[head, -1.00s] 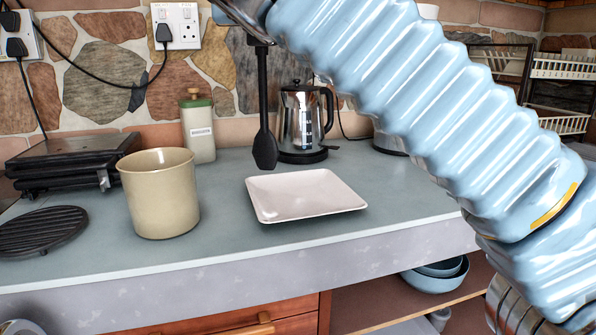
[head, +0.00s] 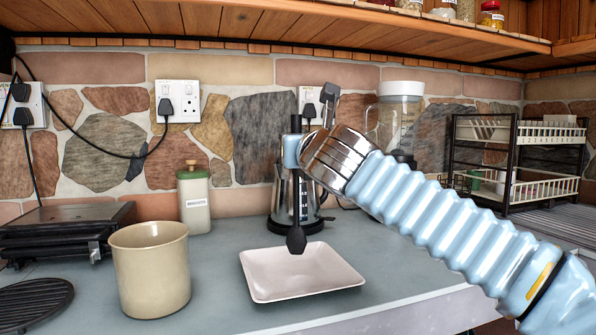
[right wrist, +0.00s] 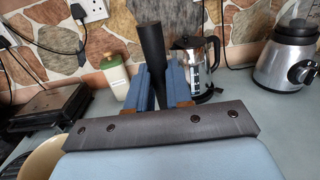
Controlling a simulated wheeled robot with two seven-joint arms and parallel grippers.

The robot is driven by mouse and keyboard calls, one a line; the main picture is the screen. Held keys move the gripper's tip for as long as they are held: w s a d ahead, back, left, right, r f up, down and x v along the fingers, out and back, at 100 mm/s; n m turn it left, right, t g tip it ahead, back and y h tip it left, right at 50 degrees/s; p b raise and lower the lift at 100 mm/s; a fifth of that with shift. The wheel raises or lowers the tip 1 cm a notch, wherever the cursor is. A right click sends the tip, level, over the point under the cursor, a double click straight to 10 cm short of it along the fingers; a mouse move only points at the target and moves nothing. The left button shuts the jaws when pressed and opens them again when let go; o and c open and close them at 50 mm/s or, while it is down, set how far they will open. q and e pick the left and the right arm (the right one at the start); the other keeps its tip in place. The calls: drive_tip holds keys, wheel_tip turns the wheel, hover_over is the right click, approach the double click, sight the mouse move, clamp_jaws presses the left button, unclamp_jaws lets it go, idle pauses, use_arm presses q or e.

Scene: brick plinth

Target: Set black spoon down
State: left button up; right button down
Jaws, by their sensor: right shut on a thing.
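The black spoon (head: 296,240) hangs upright in the head view, bowl down and handle up. Its bowl overlaps the back part of the square white plate (head: 308,285); whether it touches the plate I cannot tell. My right gripper (head: 293,150) is shut on the spoon's handle. In the right wrist view the black handle (right wrist: 152,50) stands between the two blue fingers of my right gripper (right wrist: 163,85); the bowl is hidden there. My left gripper is in neither view.
A beige pot (head: 150,275) stands left of the plate. A green-lidded canister (head: 194,205), a steel kettle (head: 285,200) and a blender (head: 400,110) stand behind. A black grill (head: 60,230) is at the left. The counter (head: 222,270) is bare between pot and plate.

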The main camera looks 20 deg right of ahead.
drive_tip(key=f, duration=0.1)
drive_tip(key=w+f+b, duration=0.1)
drive_tip(key=f, duration=0.1)
drive_tip(key=f+b, duration=0.1)
drive_tip(key=shift+w+d+f, duration=0.25)
drive_tip(key=shift+w, duration=0.1)
drive_tip(key=shift+f, duration=0.2)
drive_tip(key=shift+s+f, duration=0.1)
drive_tip(key=c, duration=1.5)
unclamp_jaws()
drive_tip(key=shift+f, duration=0.1)
drive_tip(key=o, duration=0.5)
drive_tip(key=shift+c, duration=0.2)
drive_tip(key=shift+r, duration=0.35)
drive_tip(key=s+b, duration=0.1)
drive_tip(key=s, duration=1.1)
drive_tip(key=shift+f+b, duration=0.4)
drive_tip(key=shift+a, duration=0.1)
